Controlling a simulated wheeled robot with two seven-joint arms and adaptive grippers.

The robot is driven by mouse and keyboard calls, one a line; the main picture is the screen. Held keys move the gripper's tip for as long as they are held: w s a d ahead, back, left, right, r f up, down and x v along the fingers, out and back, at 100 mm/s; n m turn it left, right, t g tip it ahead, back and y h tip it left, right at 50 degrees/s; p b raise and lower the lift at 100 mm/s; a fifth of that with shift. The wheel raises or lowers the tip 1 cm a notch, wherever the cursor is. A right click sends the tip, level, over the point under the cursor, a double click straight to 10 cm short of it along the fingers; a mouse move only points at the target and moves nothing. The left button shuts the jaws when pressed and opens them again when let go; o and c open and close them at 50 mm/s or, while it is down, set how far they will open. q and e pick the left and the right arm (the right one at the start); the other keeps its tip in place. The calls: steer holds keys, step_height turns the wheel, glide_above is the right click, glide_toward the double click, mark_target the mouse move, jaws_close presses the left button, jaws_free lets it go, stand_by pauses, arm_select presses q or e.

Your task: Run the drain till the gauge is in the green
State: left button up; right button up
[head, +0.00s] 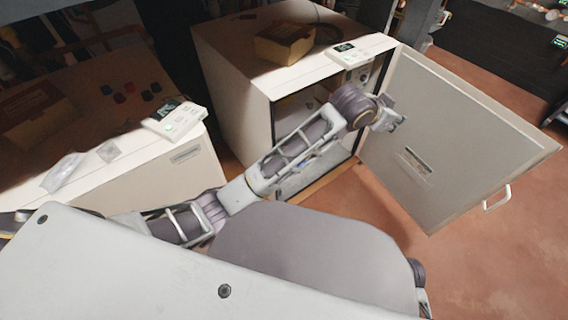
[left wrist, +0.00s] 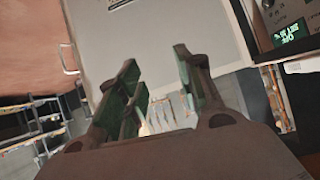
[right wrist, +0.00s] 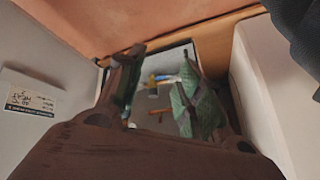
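The open heat pump cabinet (head: 232,100) stands at the centre of the head view, its door (head: 455,140) swung out to the right. My left arm crosses the opening. My left gripper (head: 396,120) is beside the door's inner face. In the left wrist view the left gripper (left wrist: 158,85) has its fingers apart with nothing between them. My right gripper (right wrist: 158,95) is open and empty in the right wrist view, facing a framed opening with small blue and yellow parts (right wrist: 163,78). Small round fittings (head: 363,76) show inside the cabinet's upper right; I cannot make out a gauge needle or the drain.
A control panel with a lit display (head: 346,53) and a brown box (head: 285,44) sit on the cabinet top. A second white unit (head: 175,165) with its own panel (head: 176,119) stands to the left. The door's handle (head: 497,199) sticks out. Red floor is clear at the lower right.

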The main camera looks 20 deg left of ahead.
arm_select(q)
step_height(320, 180, down, 19)
steer(key=s+a+g+y, duration=0.2)
steer(key=g+y, duration=0.3)
steer(key=y, duration=0.2)
steer(key=w+a+f+n+g+y, duration=0.1)
steer(key=a+y, duration=0.3)
steer(key=a, duration=0.6)
steer(key=w+a+f+n+g+y, duration=0.1)
steer(key=a+f+n+g+y, duration=0.1)
steer(key=a, duration=0.8)
steer(key=f+y, duration=0.1)
steer(key=y, duration=0.1)
steer(key=shift+f+g+y+p, duration=0.3)
steer(key=shift+p, duration=0.1)
arm_select(e)
steer(key=shift+s+d+r+g+h, duration=0.2)
steer(key=shift+s+d+r+g, duration=0.15)
steer(key=shift+s+r, duration=0.2)
steer(key=shift+s+d+r+g+h, duration=0.2)
steer(key=shift+s+d+r+g, duration=0.2)
steer(key=shift+r, duration=0.2)
arm_select(q)
steer(key=shift+w+a, duration=0.1)
steer(key=shift+a, duration=0.05)
